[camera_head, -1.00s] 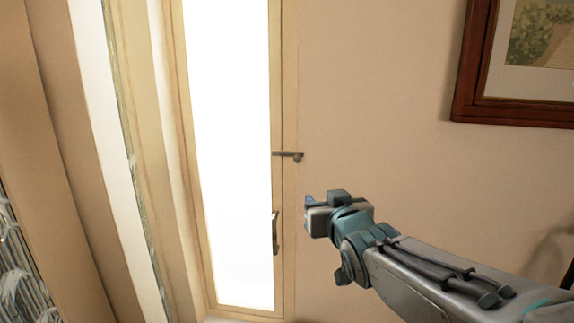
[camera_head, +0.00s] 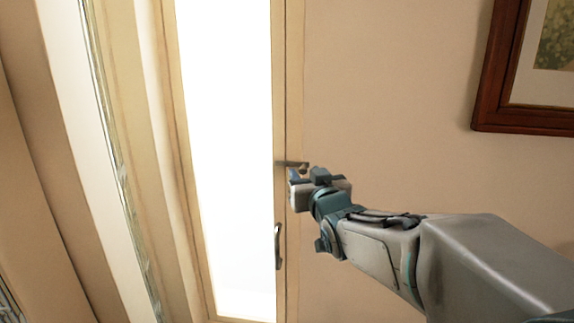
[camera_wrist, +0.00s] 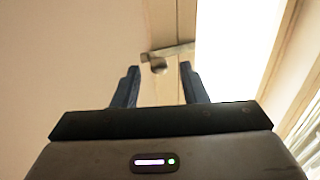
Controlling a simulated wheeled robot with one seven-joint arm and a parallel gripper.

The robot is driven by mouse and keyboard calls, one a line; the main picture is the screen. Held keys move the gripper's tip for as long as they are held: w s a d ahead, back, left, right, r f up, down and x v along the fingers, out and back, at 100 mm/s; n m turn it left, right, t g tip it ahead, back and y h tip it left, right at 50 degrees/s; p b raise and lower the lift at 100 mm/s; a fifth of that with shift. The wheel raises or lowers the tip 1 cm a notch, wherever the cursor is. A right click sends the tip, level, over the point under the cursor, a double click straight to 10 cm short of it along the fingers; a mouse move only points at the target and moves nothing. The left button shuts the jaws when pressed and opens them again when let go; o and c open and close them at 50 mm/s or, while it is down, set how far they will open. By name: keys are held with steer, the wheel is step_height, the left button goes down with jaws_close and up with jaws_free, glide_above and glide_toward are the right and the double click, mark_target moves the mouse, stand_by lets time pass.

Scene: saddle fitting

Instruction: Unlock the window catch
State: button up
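The window catch (camera_head: 292,163) is a small dark metal bar lying level across the seam between the window sash and its frame, with a round knob. It also shows in the wrist view (camera_wrist: 168,53), just beyond the fingertips and between them. My gripper (camera_head: 292,178) is right by the catch in the head view, slightly below it. In the wrist view its two dark fingers (camera_wrist: 160,70) are spread apart with nothing between them. The window (camera_head: 228,150) has a pale wooden frame and bright glass, and looks shut.
A curved window handle (camera_head: 278,246) sits on the sash below the catch. A picture in a dark red wooden frame (camera_head: 493,70) hangs on the beige wall (camera_head: 400,100) at the right. The wall around the catch is otherwise bare.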

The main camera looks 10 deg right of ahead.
steer(key=shift+w, duration=0.55)
jaws_close()
